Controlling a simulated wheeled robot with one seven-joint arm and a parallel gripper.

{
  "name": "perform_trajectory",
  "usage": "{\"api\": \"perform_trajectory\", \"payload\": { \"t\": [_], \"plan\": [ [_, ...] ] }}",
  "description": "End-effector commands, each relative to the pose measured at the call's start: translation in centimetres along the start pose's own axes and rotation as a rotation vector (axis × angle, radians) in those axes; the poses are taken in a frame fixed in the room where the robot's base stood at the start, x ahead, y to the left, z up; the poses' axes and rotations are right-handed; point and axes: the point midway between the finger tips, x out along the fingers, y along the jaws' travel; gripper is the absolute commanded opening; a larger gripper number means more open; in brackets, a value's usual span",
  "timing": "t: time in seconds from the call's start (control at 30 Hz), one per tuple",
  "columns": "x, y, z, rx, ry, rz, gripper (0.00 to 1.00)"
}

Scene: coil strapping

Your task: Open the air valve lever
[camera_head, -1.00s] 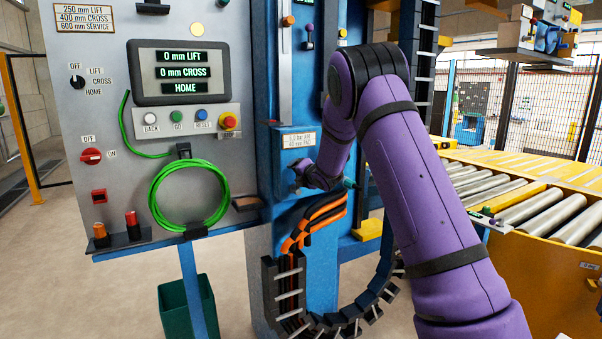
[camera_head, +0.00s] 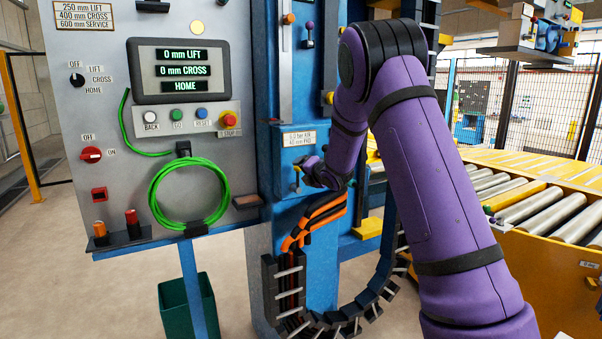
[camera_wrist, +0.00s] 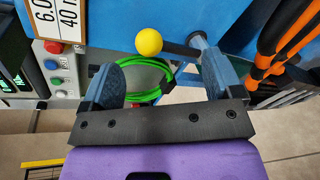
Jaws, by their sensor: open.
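The air valve lever shows in the wrist view as a yellow ball knob (camera_wrist: 148,42) on a short dark rod, which runs right to a blue-grey part by the blue housing. My gripper (camera_wrist: 160,72) is open, its two dark fingers spread. The knob appears in line with the gap between them, just past the fingertips; contact cannot be told. In the head view my gripper (camera_head: 308,168) is at the front of the blue housing (camera_head: 284,158), below its pressure label. The lever there is small and partly hidden by the gripper.
The grey control panel (camera_head: 110,110) with a screen, buttons and a coiled green hose (camera_head: 155,205) stands left. Orange hoses (camera_head: 318,220) and a black cable chain (camera_head: 350,325) hang below the housing. A roller conveyor (camera_head: 530,205) lies right.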

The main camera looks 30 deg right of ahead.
Motion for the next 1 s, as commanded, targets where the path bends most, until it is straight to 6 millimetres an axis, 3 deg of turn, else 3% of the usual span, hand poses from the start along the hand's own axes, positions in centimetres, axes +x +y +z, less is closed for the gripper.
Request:
{"api": "perform_trajectory", "payload": {
  "t": [0.2,0.4,1.0],
  "plan": [
    [-3.9,0.1,-0.1,0.002,0.002,0.0,0.85],
    [-5.7,0.0,-0.1,0.001,0.002,0.0,0.85],
    [-6.1,0.1,-0.1,0.004,0.001,-0.001,0.85]
  ]
}}
